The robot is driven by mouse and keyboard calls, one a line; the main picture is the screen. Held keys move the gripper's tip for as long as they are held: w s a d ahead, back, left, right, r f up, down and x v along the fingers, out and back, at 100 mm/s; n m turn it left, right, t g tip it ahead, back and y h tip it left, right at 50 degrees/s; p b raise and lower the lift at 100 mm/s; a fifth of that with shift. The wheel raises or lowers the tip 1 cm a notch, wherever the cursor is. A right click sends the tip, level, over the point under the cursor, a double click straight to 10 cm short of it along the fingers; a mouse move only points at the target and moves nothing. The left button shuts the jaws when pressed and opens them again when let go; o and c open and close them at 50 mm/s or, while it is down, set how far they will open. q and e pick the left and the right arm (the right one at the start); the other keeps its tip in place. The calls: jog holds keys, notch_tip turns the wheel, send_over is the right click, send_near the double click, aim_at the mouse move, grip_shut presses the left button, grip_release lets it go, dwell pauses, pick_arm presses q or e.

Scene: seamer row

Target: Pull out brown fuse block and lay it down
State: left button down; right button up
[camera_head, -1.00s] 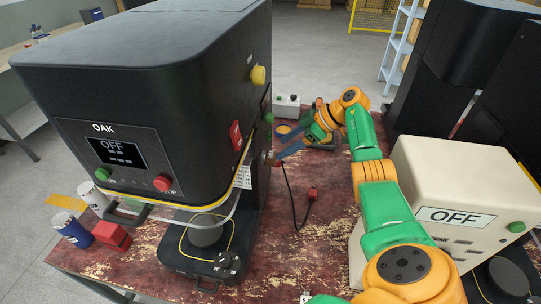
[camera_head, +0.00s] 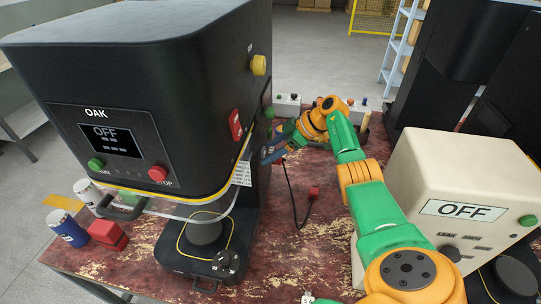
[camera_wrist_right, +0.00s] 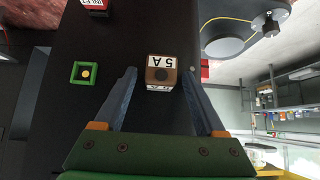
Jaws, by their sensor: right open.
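The brown fuse block (camera_wrist_right: 161,76), marked "5 A", sits on the dark side panel of the machine in the right wrist view. My right gripper (camera_wrist_right: 159,84) is open, with one finger on each side of the block and a gap to it on both sides. In the head view my right gripper (camera_head: 272,153) is at the right side of the black OAK machine (camera_head: 140,80); the block cannot be made out there. My left gripper is not in view.
A red plug (camera_head: 314,192) on a black cable lies on the worn red table (camera_head: 290,245). A cream box (camera_head: 445,175) reading "OFF" stands to the right. A red block (camera_head: 108,235) and cans are at the left front.

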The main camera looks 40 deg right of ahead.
jog(key=shift+p, duration=0.4)
dwell(0.6)
jog(key=shift+p, duration=0.3)
grip_shut()
jog(key=shift+s+d+p, duration=0.15)
jog(key=shift+p, duration=0.15)
